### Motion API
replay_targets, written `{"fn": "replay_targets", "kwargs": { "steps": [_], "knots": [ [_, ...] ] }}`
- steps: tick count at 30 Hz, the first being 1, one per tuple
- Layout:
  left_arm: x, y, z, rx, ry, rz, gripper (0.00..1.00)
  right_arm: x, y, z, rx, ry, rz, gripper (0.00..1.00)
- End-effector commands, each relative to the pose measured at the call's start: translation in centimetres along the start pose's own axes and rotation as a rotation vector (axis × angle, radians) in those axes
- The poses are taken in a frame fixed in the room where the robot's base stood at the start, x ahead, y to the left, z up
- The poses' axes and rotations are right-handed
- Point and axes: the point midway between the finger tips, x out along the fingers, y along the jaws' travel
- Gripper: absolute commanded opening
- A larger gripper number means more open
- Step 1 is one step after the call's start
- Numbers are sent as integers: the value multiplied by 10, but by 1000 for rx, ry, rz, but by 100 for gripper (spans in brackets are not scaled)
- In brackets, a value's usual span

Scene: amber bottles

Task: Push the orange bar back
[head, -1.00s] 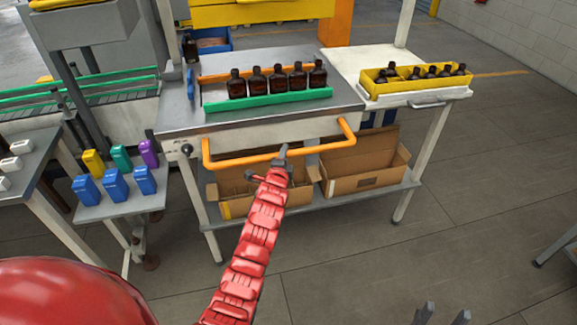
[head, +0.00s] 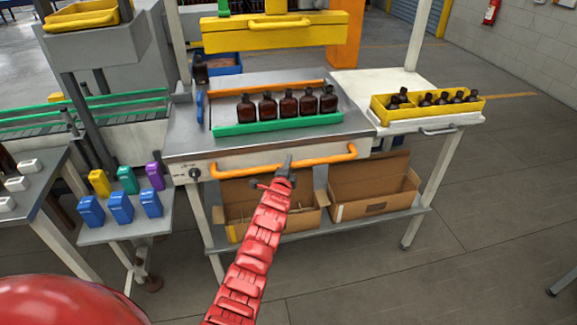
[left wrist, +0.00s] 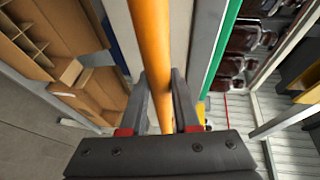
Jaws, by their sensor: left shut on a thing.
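The orange bar (head: 235,167) runs along the front of the metal table (head: 190,138), now close to its front face. My left gripper (head: 287,168) is at the middle of the bar, its red arm coming up from below. In the left wrist view the orange bar (left wrist: 152,50) passes between the two dark fingers of my left gripper (left wrist: 165,97), which is shut on it. My right gripper does not show in the current views.
Amber bottles (head: 287,106) stand in a row on the table behind a green rail (head: 275,125). A yellow tray of bottles (head: 440,110) is at the right. Cardboard boxes (head: 375,190) sit on the shelf below.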

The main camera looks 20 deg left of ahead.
Motion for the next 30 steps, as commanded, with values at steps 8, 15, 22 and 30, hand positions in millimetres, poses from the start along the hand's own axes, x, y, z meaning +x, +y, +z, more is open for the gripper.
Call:
{"fn": "replay_targets", "kwargs": {
  "steps": [8,15,22,30],
  "knots": [
    [0,-6,1,1,0,-10,53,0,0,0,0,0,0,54],
    [0,-4,0,1,0,-7,59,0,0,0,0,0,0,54],
    [-5,-3,1,2,-1,-6,59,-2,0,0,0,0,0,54],
    [-36,-1,2,3,-1,-8,59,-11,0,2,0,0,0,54]
  ]
}}
